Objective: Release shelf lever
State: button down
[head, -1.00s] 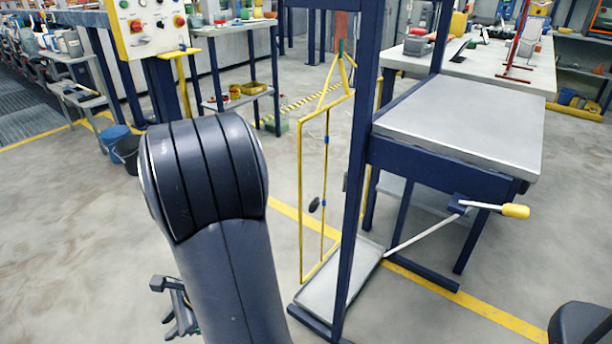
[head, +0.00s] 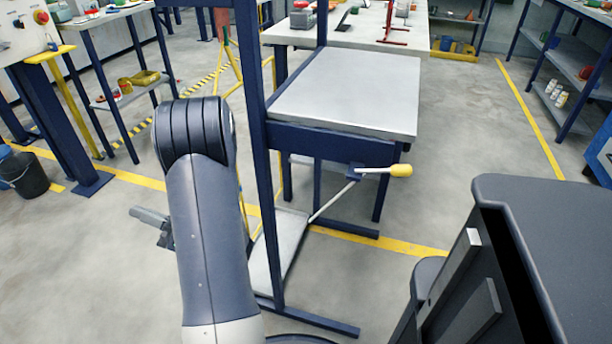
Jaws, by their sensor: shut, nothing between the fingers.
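The shelf lever is a pale rod with a yellow grip (head: 401,170), sticking out to the right from a blue pivot block (head: 355,172) below the front of the grey shelf top (head: 345,95). A thin pale link rod (head: 333,202) slants from the pivot down to the low grey plate (head: 275,250) at the floor. My gripper (head: 138,214) shows partly at the left, behind my arm, shut and empty. It is well left of the lever and apart from it, with the blue frame post between them. My arm hides part of the gripper.
The blue post (head: 258,150) and a yellow frame (head: 240,75) stand close right of my arm. A bucket (head: 22,173) stands at far left. A white worktable (head: 350,25) is behind the shelf. Floor is open right of the lever.

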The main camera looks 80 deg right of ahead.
aim_at(397, 170)
jog(key=k+j+z, duration=0.15)
jog(key=k+z, duration=0.2)
jog(key=k, duration=0.15)
jog(key=k+z, duration=0.35)
jog(key=k+l+z, duration=0.15)
jog(key=k+z, duration=0.2)
jog(key=k, duration=0.25)
